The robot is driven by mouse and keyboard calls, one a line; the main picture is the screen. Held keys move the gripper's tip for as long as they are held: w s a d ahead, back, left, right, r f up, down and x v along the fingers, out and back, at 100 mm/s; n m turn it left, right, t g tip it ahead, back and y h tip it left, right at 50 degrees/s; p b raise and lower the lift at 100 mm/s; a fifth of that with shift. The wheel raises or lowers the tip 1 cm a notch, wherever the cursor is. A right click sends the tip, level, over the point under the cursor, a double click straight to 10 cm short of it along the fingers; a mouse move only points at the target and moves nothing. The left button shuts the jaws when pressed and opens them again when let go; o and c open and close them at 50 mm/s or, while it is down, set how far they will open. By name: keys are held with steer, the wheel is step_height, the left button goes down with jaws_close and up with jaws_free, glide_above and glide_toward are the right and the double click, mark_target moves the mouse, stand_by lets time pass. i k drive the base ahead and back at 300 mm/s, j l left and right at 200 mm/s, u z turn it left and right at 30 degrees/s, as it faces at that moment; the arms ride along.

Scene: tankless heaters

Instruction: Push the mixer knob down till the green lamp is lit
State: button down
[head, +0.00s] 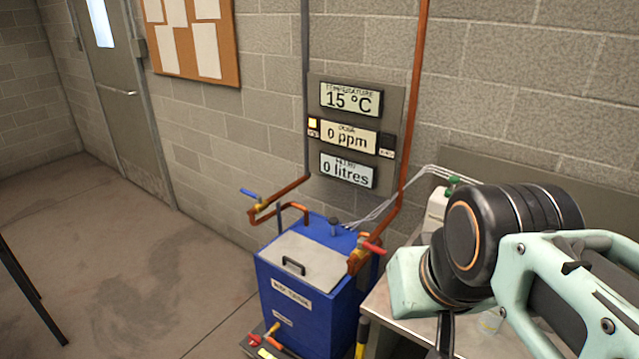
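A small black knob (334,223) stands upright on the back of the blue tank (300,320) and may be the mixer knob; no label on it is readable. On the wall panel (394,98), a small lamp (313,123) at the left glows yellow. A second small square (387,141) at the right of the panel is dark. No green light shows on the panel. My arm reaches in from the right, over the bench and apart from the black knob. My gripper's fingertips are not visible; the arm's joints hide the area behind them.
The tank has a grey lid with a black handle (293,265). Copper pipes carry a blue-handled valve (250,194) and a red-handled valve (374,248) beside it. A green-topped fitting (452,182) shows behind my arm.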

mark_target(333, 222)
steer(key=z, duration=1.75)
steer(key=k+j, duration=0.1)
steer(key=j, duration=2.65)
steer(key=k+l+z, duration=0.15)
steer(key=i+l, duration=0.05)
steer(key=l, duration=0.05)
